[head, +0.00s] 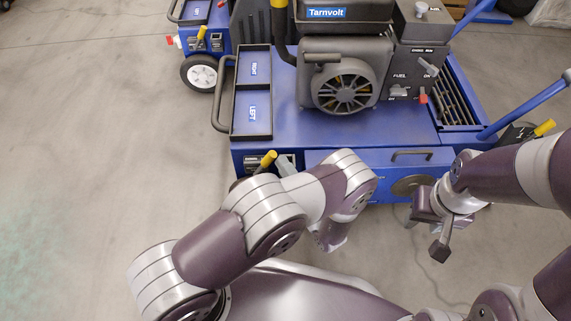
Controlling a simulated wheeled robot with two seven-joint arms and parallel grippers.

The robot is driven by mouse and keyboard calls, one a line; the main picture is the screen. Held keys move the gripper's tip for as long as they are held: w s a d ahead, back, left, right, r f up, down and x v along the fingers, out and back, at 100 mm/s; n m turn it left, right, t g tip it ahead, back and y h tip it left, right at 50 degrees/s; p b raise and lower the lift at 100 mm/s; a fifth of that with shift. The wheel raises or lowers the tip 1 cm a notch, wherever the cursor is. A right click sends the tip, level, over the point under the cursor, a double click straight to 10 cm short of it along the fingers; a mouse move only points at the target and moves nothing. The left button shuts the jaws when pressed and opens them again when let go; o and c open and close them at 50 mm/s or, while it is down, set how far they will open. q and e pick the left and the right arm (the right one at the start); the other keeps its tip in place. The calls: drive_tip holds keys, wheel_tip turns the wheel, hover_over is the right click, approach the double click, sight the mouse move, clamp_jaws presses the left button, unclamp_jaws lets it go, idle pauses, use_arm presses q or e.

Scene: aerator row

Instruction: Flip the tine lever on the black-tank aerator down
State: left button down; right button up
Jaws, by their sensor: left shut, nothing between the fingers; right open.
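The near blue aerator (400,128) carries a Tarnvolt engine with a black top, the black tank (345,13), cut off by the upper edge. A yellow-gripped lever (268,160) tilts up to the right from a small dark panel at its front left corner. A second yellow-gripped lever (545,127) tilts up at the right end. I cannot read which is the tine lever. My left gripper (331,240) is shut and empty, below the blue front panel and right of the left lever; its forearm covers part of the front. My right gripper (425,234) is open and empty before the front right.
Another blue aerator (201,14) with a yellow lever (201,33) stands at the back left. A black two-part tray (252,92) and a bar handle (222,94) sit on the near machine's left side. Concrete floor at the left is clear.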

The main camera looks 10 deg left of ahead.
sight(272, 160)
use_arm(q)
drive_tip(key=a+r+n+g+p, duration=0.1)
drive_tip(key=n+p, duration=0.1)
drive_tip(key=p, duration=0.1)
drive_tip(key=s+a+r+n+g+h+p, duration=0.1)
drive_tip(key=a+r+p, duration=0.1)
drive_tip(key=p, duration=0.2)
drive_tip(key=shift+r+n+p, duration=0.3)
drive_tip(key=shift+n, duration=0.1)
drive_tip(key=s+a+n+g+h+p, duration=0.1)
drive_tip(key=a+n+h+p, duration=0.2)
drive_tip(key=a+p, duration=0.3)
drive_tip(key=shift+s+a+n+g+p, duration=0.15)
drive_tip(key=shift+s+n+g+p, duration=0.25)
drive_tip(key=shift+n+p, duration=0.55)
drive_tip(key=shift+a+f, duration=0.1)
